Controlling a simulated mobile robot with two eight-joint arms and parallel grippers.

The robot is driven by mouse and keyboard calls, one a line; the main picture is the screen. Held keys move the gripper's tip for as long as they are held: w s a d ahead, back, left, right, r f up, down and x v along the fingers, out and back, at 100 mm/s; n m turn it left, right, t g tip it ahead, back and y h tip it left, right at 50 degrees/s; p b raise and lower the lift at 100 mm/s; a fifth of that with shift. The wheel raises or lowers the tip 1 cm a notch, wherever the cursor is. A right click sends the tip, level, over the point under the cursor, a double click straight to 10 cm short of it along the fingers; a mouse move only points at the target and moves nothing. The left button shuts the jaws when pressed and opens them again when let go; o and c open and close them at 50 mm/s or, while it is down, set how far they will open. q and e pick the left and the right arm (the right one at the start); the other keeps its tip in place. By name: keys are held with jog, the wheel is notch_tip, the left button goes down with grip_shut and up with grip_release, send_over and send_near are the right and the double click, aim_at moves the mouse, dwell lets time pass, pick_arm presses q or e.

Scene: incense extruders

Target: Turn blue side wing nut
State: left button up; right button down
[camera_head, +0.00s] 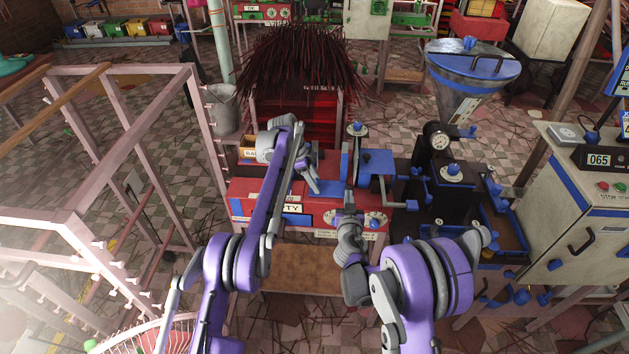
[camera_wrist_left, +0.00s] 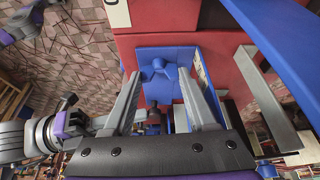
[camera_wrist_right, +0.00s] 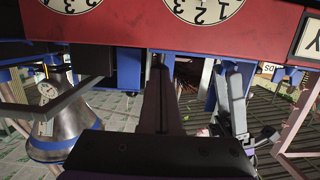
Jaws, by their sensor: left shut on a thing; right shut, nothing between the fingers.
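The blue wing nut (camera_wrist_left: 158,73) sits on a blue plate (camera_wrist_left: 185,60) at the side of a red machine, in the left wrist view. My left gripper (camera_wrist_left: 158,80) has one finger on each side of it and is shut on it. In the head view my left gripper (camera_head: 312,184) is by the top of the red machine (camera_head: 270,190), and I cannot make out the nut there. My right gripper (camera_head: 349,197) is shut and empty in front of the machine, near its numbered dials. It also shows in the right wrist view (camera_wrist_right: 160,62), fingers together.
A numbered dial (camera_wrist_right: 205,8) is close above my right gripper. A blue-topped hopper (camera_head: 470,75) stands at the back right, with a grey control cabinet (camera_head: 580,210) at the right. A pink frame (camera_head: 115,130) stands at the left. A brown board (camera_head: 300,268) lies below the machine.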

dwell(0.3)
pick_arm(q)
jog(key=o, duration=1.4)
jog(key=shift+c, duration=0.2)
